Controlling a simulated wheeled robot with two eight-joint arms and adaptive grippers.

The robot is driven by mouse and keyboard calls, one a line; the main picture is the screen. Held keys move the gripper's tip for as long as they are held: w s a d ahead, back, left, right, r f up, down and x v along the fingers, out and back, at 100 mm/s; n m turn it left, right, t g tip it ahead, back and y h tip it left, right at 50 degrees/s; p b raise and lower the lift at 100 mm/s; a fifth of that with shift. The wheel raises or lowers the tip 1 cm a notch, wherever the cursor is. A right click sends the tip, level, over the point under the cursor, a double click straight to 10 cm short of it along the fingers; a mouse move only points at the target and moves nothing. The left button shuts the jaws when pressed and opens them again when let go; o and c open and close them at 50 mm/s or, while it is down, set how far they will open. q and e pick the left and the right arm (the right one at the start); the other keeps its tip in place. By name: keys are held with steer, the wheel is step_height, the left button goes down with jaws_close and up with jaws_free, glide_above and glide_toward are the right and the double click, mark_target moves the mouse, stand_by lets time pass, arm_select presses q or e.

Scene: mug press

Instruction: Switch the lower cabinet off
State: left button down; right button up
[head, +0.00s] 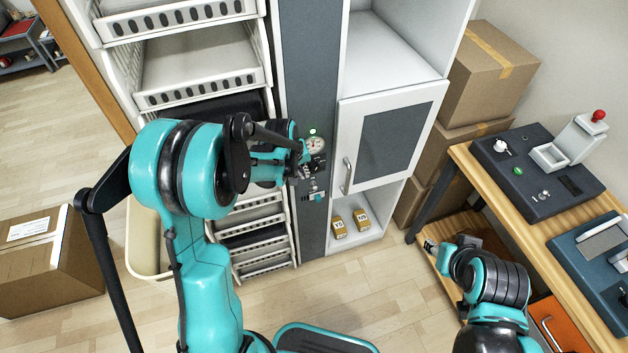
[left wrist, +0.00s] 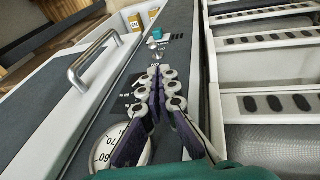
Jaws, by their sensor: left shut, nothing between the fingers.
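A tall dark grey panel (head: 309,75) runs between the drawer rack and the white cabinet (head: 395,97). It carries a round white gauge (head: 315,144), which shows partly behind the fingers in the left wrist view (left wrist: 104,155). Below the gauge is a small switch with a teal part (head: 318,196), also in the left wrist view (left wrist: 158,34). My left gripper (head: 306,170) is in front of the panel, between gauge and switch. Its fingers (left wrist: 161,80) are shut and empty, pointing toward the switch. Contact cannot be told. My right gripper (head: 432,246) is low at right, its jaws unclear.
The cabinet door's handle (head: 347,176) stands out right of the panel. Small yellow boxes (head: 339,227) sit in the open bay below. The drawer rack (head: 205,65) is left of the panel. A wooden bench (head: 500,205) with devices is at right.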

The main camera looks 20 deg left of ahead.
mark_target(315, 187)
stand_by(0.3)
arm_select(q)
steer(key=b+x, duration=0.3)
steer(key=x, duration=0.7)
steer(key=shift+b, duration=0.35)
steer(key=shift+s+d+f+b, duration=0.3)
steer(key=shift+s+f+b, duration=0.15)
steer(key=shift+b, duration=0.2)
stand_by(0.6)
steer(key=shift+s+d+f+b, duration=0.25)
steer(key=shift+s+f+b, duration=0.1)
steer(key=shift+f+b, duration=0.2)
steer(key=shift+r, duration=0.1)
steer(key=shift+r+p, duration=0.45)
steer(key=shift+r, duration=0.3)
